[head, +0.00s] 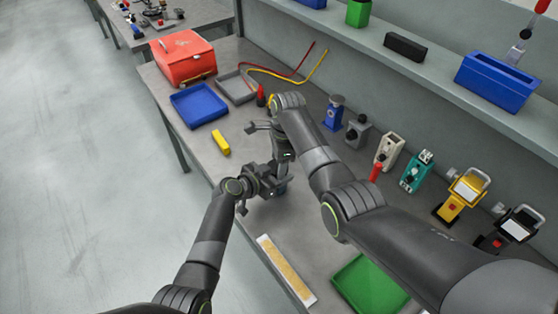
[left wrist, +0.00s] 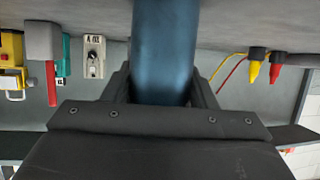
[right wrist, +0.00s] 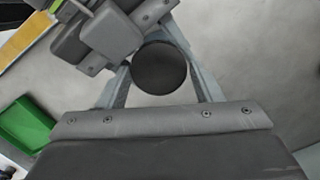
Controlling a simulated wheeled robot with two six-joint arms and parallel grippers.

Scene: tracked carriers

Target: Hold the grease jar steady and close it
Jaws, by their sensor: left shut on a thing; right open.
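The grease jar shows as a dark blue cylinder (left wrist: 163,50) between the fingers of my left gripper in the left wrist view. My left gripper (head: 268,182) is shut on its side. In the head view the jar is mostly hidden by the two grippers. In the right wrist view a dark round top (right wrist: 159,68) lies between the fingers of my right gripper. I cannot tell whether this is a lid seated on the jar. My right gripper (head: 282,157) is open and points down over the jar. My left gripper also shows in the right wrist view (right wrist: 112,35).
A yellow block (head: 221,143), blue tray (head: 198,104), grey tray (head: 237,87) and red box (head: 183,56) lie beyond the grippers. A yellow-and-white strip (head: 286,271) and green tray (head: 368,287) lie nearer. Several devices (head: 412,172) line the right side below a shelf (head: 430,72).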

